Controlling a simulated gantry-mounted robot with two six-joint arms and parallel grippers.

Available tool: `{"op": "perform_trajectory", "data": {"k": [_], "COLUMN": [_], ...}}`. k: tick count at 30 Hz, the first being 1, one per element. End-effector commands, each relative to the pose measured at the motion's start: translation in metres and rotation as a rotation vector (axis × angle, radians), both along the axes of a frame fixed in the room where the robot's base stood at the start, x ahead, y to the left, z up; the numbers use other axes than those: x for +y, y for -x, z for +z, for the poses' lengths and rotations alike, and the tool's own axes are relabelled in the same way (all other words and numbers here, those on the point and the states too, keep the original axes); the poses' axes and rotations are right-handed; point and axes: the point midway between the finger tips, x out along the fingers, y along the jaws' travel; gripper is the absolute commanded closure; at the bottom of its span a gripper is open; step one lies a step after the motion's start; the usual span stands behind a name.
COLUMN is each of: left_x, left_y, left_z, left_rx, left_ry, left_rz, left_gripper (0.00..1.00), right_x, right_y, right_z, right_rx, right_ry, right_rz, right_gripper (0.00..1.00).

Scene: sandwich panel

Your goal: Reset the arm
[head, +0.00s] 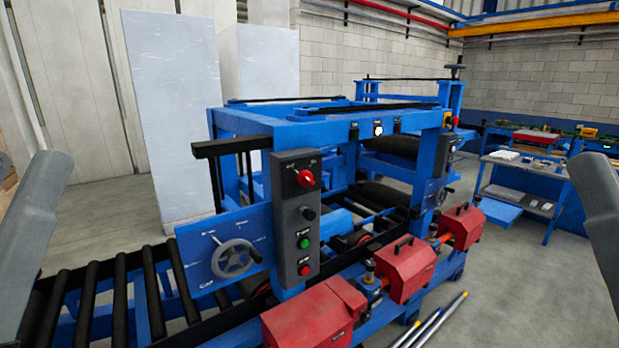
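Only grey links of my two arms show, one at the left edge and one at the right edge of the head view. Both stand upright and apart from the machine. Neither gripper is in the picture, so their fingers and anything in them are hidden. The blue sandwich panel machine (255,115) stands in front of me. Its grey control box (296,215) carries a red knob (305,178), a black knob, a green button (303,243) and a red button (304,270). A grey handwheel (232,259) sits on its left side plate.
A black roller conveyor (120,300) runs at the lower left. Red motor housings (405,268) line the machine's front. Metal rods (440,322) lie on the floor by it. Tall pale panels (170,110) stand behind. A blue workbench (525,168) is at the right, with open floor before it.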

Motion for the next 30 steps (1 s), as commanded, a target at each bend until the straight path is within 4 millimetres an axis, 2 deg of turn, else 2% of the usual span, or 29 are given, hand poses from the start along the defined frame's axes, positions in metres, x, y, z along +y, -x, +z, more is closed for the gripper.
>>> {"op": "perform_trajectory", "data": {"k": [1, 9, 12, 15, 18, 20, 28, 30], "left_x": [0.000, 0.000, 0.001, 0.001, 0.001, 0.001, 0.001, 0.001], "left_y": [0.000, 0.000, 0.000, 0.000, 0.000, 0.000, 0.000, 0.000], "left_z": [0.047, 0.183, 0.229, 0.263, 0.280, 0.284, 0.279, 0.273], "left_rx": [0.000, 0.000, 0.000, 0.000, 0.001, 0.001, 0.000, 0.000], "left_ry": [0.001, 0.001, 0.002, 0.002, 0.002, 0.002, 0.002, 0.002], "left_rz": [0.001, 0.001, 0.001, 0.001, 0.001, 0.001, 0.001, 0.001], "left_gripper": [0.50, 0.50, 0.50, 0.50, 0.50, 0.50, 0.50, 0.50], "right_x": [0.000, 0.000, 0.000, 0.000, 0.000, 0.000, 0.000, 0.000], "right_y": [0.000, 0.000, 0.000, 0.000, 0.000, 0.000, 0.000, 0.000], "right_z": [0.047, 0.183, 0.229, 0.263, 0.280, 0.284, 0.279, 0.272], "right_rx": [0.000, 0.000, 0.000, 0.000, 0.000, 0.001, 0.001, 0.001], "right_ry": [0.000, 0.000, 0.000, 0.000, 0.000, 0.000, 0.000, 0.000], "right_rz": [0.000, 0.000, 0.000, 0.000, 0.000, 0.000, 0.000, 0.000], "right_gripper": [0.53, 0.53, 0.53, 0.53, 0.53, 0.53, 0.53, 0.53]}}
